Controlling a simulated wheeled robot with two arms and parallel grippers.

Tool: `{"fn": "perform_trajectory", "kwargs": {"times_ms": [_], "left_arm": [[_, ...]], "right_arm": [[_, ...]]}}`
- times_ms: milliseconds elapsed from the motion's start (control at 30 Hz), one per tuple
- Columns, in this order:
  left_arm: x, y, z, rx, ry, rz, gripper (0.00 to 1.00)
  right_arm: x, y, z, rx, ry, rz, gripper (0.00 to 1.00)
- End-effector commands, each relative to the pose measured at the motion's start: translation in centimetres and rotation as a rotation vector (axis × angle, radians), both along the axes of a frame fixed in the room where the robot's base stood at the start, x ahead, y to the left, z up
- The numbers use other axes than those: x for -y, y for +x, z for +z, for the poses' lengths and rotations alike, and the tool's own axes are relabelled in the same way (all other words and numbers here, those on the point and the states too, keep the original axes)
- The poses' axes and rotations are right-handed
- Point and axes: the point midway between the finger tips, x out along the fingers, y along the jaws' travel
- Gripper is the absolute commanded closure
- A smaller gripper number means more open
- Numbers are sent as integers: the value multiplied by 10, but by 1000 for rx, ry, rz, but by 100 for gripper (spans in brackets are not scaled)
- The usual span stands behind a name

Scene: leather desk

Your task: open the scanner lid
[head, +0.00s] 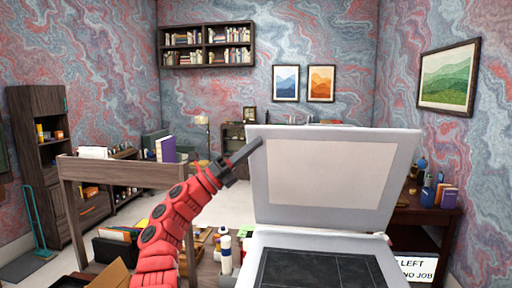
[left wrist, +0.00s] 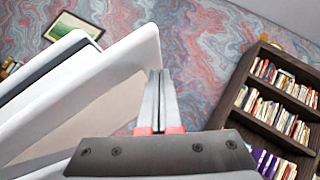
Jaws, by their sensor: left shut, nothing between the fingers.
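The scanner lid (head: 333,178) stands raised, roughly upright, hinged at the back of the scanner base (head: 274,238), with its pale inner panel facing me. The dark scanner glass (head: 318,270) is uncovered below it. My left gripper (head: 256,146) is shut and empty, its fingertips at the upper left edge of the lid. I cannot tell whether they touch it. In the left wrist view, the shut fingers (left wrist: 158,95) point up beside the white lid edge (left wrist: 115,65). My right gripper is not in view.
Bottles (head: 226,252) stand just left of the scanner. A desk (head: 432,213) with books is at the right. Open air lies above the lid.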

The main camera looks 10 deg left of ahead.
Motion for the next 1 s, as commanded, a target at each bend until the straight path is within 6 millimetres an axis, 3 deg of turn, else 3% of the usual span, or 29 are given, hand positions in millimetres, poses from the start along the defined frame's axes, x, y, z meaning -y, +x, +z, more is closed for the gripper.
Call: {"fn": "perform_trajectory", "kwargs": {"times_ms": [400, 600, 1000], "left_arm": [[-74, -46, -67, 2, 5, 5, 100], [-102, -64, -85, 3, 1, 3, 100], [-116, -73, -91, 6, 2, 1, 100]], "right_arm": [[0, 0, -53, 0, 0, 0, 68], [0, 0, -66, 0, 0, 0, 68], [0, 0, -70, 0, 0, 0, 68]]}}
